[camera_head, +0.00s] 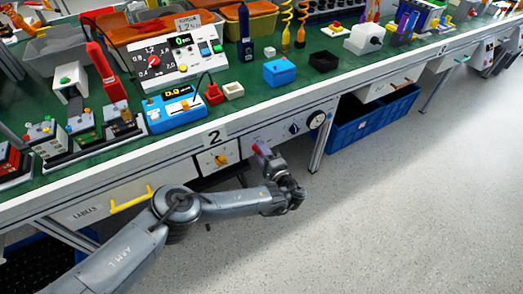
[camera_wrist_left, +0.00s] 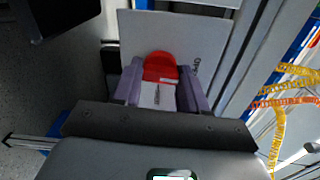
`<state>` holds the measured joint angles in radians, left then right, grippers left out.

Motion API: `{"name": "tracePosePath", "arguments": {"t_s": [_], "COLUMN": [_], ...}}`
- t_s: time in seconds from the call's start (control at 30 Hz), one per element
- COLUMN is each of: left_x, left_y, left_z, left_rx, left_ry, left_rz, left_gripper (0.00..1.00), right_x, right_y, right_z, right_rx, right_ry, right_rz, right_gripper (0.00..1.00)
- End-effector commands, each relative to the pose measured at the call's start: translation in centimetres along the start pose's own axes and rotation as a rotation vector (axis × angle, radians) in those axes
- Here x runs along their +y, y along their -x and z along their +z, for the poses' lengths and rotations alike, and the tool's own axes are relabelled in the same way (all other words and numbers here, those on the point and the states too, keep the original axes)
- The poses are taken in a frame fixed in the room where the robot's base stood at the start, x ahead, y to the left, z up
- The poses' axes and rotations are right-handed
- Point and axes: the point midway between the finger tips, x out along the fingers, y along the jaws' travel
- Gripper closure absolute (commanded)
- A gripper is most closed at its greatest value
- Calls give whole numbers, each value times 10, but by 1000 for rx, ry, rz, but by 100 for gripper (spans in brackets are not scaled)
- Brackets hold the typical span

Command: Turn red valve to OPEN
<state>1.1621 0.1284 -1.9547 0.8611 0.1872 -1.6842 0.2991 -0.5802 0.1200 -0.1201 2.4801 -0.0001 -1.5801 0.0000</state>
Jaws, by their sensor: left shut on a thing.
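The red valve (camera_wrist_left: 160,67) shows in the wrist view as a rounded red end with a pale part below it, in front of a light grey plate (camera_wrist_left: 205,38). Dark lettering stands on the plate to the right of the valve; I cannot read it fully. My left gripper (camera_wrist_left: 158,92) has its two purple-grey fingers on either side of the valve, shut on it. In the head view my left gripper (camera_head: 262,154) is at the bench's front panel, right of the number 2 sign, and mostly hides the valve. My right gripper is in neither view.
A yellow handle (camera_head: 131,199) sits further left. The green bench top (camera_head: 225,105) above is crowded. The floor (camera_head: 400,200) in front is clear.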

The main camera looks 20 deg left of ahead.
Motion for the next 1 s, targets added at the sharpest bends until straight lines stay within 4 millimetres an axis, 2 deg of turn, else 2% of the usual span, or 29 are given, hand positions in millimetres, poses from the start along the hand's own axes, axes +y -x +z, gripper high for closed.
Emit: {"name": "tracePosePath", "arguments": {"t_s": [0.3,0.8,0.83,0.97,1.0], "left_x": [0,0,0,0,0], "left_y": [1,1,1,0,0], "left_z": [0,0,0,0,0], "left_rx": [1,1,1,1,1], "left_ry": [103,121,121,120,120], "left_rz": [0,0,0,0,0], "left_gripper": [88,88,53,33,32], "right_x": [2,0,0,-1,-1], "right_y": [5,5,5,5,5], "right_z": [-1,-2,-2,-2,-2], "right_rx": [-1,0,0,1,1], "right_ry": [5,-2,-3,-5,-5], "right_rz": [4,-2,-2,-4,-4], "right_gripper": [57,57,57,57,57]}}
